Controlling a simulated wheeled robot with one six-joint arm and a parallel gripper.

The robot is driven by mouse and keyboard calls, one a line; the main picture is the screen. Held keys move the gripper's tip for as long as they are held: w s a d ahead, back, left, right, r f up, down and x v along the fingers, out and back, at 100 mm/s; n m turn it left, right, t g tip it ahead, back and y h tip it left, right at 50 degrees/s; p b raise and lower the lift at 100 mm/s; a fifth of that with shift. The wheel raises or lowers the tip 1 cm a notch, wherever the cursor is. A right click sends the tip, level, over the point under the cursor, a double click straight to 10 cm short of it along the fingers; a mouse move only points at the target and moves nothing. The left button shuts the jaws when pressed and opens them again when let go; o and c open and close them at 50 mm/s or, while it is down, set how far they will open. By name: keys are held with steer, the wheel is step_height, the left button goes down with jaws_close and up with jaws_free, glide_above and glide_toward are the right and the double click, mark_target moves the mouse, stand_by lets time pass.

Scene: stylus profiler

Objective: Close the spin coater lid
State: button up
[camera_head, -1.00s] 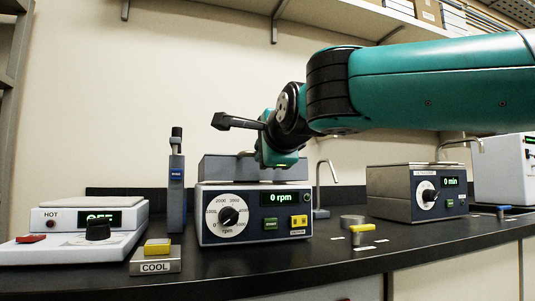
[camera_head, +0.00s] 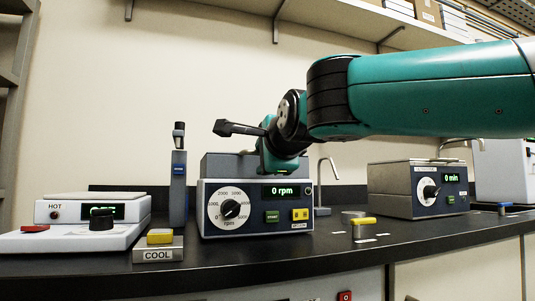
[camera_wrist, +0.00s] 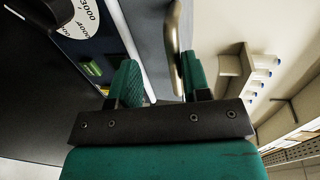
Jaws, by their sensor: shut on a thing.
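The spin coater (camera_head: 257,208) is a blue-and-white box with an rpm dial and a display reading 0 rpm. Its grey lid (camera_head: 222,165) lies level on top, with no clear gap visible from the front. My gripper (camera_head: 281,162) is at the right front of the lid, hiding part of it. In the wrist view, my green fingers (camera_wrist: 160,82) are on both sides of a bronze-coloured handle bar (camera_wrist: 173,35) beside the grey lid (camera_wrist: 146,28). They are shut on this handle, though the contact itself is partly hidden.
A hot plate (camera_head: 130,222) and a COOL block (camera_head: 157,255) stand at the left. A slim upright device (camera_head: 178,190) is beside the coater. A small yellow-topped piece (camera_head: 364,222) and a timer unit (camera_head: 400,190) are at the right.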

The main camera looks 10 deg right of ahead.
steer(key=shift+f, duration=0.15)
steer(key=b+v, duration=0.3)
steer(key=v, duration=1.4)
steer(key=shift+s+r, duration=0.2)
steer(key=shift+r, duration=0.1)
steer(key=shift+a, duration=0.1)
